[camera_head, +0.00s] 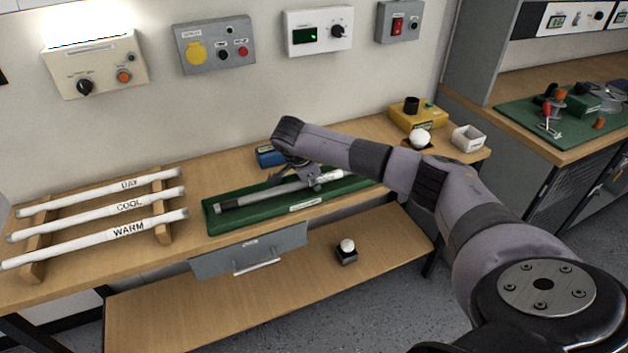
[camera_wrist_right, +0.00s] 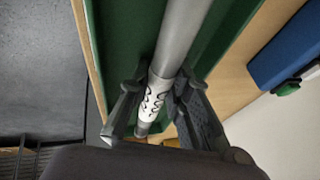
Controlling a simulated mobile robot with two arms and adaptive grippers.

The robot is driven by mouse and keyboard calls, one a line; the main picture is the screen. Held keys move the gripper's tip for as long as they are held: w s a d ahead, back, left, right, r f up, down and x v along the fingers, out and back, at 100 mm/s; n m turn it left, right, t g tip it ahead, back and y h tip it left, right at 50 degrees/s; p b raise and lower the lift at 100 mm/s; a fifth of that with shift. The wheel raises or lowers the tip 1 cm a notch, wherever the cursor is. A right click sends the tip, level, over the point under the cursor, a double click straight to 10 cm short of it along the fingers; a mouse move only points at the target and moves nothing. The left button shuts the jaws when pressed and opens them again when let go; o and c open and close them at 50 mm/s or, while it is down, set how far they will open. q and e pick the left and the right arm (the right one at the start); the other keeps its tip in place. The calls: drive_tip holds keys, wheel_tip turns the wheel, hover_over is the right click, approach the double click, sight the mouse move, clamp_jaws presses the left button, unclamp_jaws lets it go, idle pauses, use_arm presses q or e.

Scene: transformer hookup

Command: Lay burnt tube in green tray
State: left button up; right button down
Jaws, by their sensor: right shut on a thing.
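The burnt tube (camera_head: 262,193) is a greyish tube with a darkened end at the left. It lies along the long green tray (camera_head: 213,222), within or just over it; I cannot tell whether it touches the tray floor. My right gripper (camera_head: 300,172) is over the tray and shut on the tube. In the right wrist view the gripper (camera_wrist_right: 160,100) has a finger on each side of the tube (camera_wrist_right: 183,35), near a white band with dark marks. The green tray (camera_wrist_right: 140,25) shows behind it. My left gripper is in neither view.
A rack at left holds white tubes marked DAY (camera_head: 125,185), COOL (camera_head: 128,205) and WARM (camera_head: 125,230). A blue box (camera_head: 268,156) is behind the tray. A grey drawer (camera_head: 225,261) hangs in front. A yellow box (camera_head: 415,113) and white bin (camera_head: 468,138) stand right.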

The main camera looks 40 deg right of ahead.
drive_tip(key=shift+s+a+f, duration=0.2)
drive_tip(key=shift+s+f, duration=0.1)
drive_tip(key=shift+f, duration=0.4)
drive_tip(key=c, duration=1.6)
unclamp_jaws()
drive_tip(key=shift+c, duration=0.2)
drive_tip(key=shift+o, duration=1.1)
drive_tip(key=shift+w+f, duration=0.15)
drive_tip(key=shift+a+r, duration=0.2)
drive_tip(key=shift+r, duration=0.35)
drive_tip(key=v, duration=0.7)
drive_tip(key=shift+w+d+r, duration=0.1)
drive_tip(key=shift+d+r, duration=0.1)
drive_tip(key=shift+d, duration=0.1)
